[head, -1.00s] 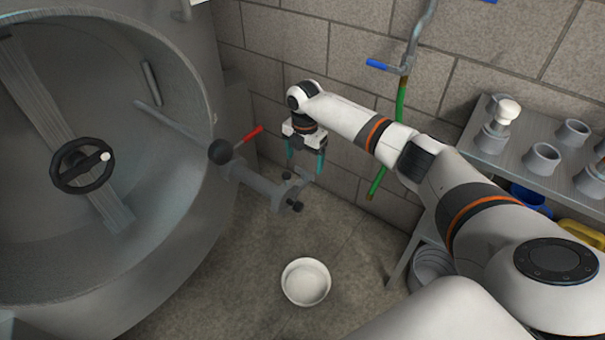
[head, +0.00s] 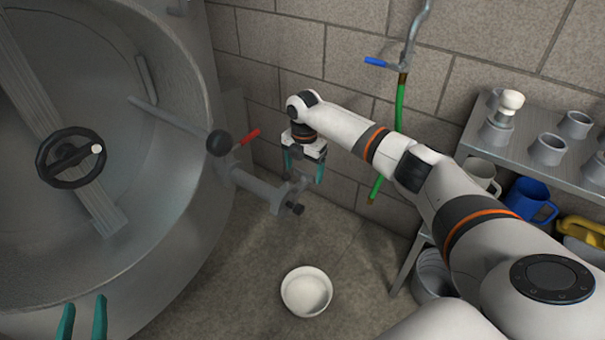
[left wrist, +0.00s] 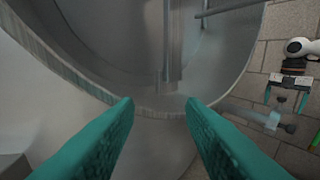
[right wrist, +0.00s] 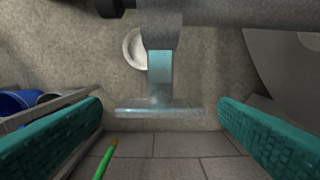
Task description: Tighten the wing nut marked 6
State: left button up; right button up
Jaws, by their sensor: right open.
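A pale T-shaped metal piece (right wrist: 160,75), which looks like a wing nut, points between the fingers of my right gripper (right wrist: 160,112) in the right wrist view. Its crossbar lies between the two teal fingers with a gap on each side. No number 6 can be read on it. In the head view my right gripper (head: 304,170) is open over the end of the grey pipe fitting (head: 258,187), and its fingers partly hide the piece. My left gripper (head: 83,318) is open and empty at the lower left, in front of the tank; it also shows in the left wrist view (left wrist: 158,105).
The large round tank (head: 190,235) with a black handwheel (head: 70,158) fills the left. A black ball (head: 219,143) and red lever (head: 249,136) are near the fitting. A white bowl (head: 306,291) is on the floor. A shelf (head: 478,137) with cups stands right.

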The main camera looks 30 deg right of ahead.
pick_arm(q)
jog(key=shift+d+r+t+h+b, duration=0.1)
jog(key=shift+r+t+h+b, duration=0.4)
jog(key=shift+r+t, duration=1.45)
pick_arm(e)
jog(key=shift+f, duration=0.4)
pick_arm(q)
jog(key=shift+r+g, duration=0.35)
pick_arm(e)
jog(key=shift+c, duration=0.2)
